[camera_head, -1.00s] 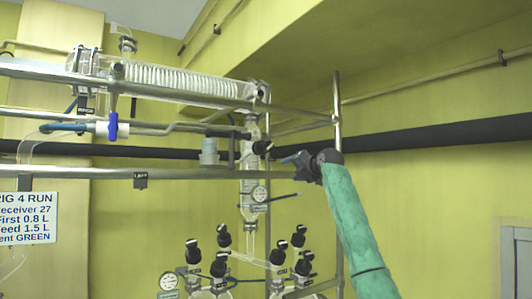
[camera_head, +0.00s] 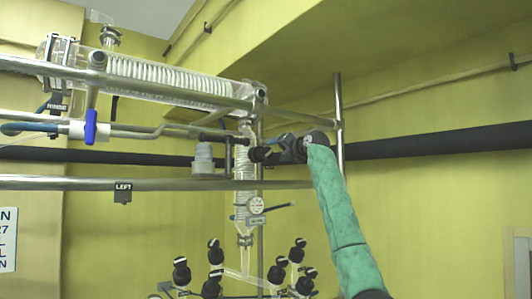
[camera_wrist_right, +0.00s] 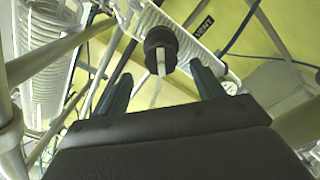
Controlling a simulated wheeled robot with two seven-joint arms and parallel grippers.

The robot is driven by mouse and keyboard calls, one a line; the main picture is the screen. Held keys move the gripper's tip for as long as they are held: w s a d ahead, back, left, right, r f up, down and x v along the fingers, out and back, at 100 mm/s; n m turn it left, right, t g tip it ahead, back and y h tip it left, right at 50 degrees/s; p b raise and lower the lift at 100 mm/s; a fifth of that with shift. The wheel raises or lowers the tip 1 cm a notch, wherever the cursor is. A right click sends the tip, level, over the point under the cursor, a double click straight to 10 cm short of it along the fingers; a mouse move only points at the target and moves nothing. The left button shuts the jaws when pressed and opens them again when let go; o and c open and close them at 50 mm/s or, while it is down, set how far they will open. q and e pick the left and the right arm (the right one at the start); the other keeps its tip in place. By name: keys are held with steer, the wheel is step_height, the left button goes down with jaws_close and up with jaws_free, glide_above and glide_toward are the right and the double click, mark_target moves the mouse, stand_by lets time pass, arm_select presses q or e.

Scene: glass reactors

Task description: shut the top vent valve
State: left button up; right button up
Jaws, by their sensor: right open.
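The top vent valve shows as a black round knob (camera_head: 257,154) on the glass column below the coil condenser in the head view. In the right wrist view the same black knob (camera_wrist_right: 160,42), with a pale stem or handle, lies just ahead of and between my fingertips, close to a black VENT label (camera_wrist_right: 204,27). My right gripper (camera_head: 272,151) comes in from the right at the knob's height. Its two fingers (camera_wrist_right: 163,80) are spread with nothing held between them. I cannot tell whether they touch the knob. My left gripper is not in view.
Metal rails (camera_head: 70,184) and an upright post (camera_head: 339,115) frame the rig near my right arm. A blue-handled valve (camera_head: 90,128) sits at left.

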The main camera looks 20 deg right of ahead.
mark_target(269, 152)
steer(key=p+x, duration=0.1)
steer(key=x, duration=0.1)
steer(key=shift+w+a+r, duration=0.15)
steer(key=shift+w+a, duration=0.05)
steer(key=x, duration=0.1)
steer(key=p+x, duration=0.2)
steer(key=shift+f, duration=0.25)
steer(key=shift+w+a+r+p, duration=0.1)
steer(key=shift+w+p, duration=0.4)
steer(key=shift+w, duration=0.05)
steer(key=shift+w+a+f, duration=0.15)
steer(key=shift+w+f, duration=0.1)
steer(key=shift+w, duration=0.1)
steer(key=shift+s+r, duration=0.1)
steer(key=c, duration=1)
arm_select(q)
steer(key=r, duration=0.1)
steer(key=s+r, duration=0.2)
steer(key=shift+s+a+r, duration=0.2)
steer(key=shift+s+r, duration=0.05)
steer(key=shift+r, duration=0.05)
arm_select(e)
steer(key=shift+m, duration=0.3)
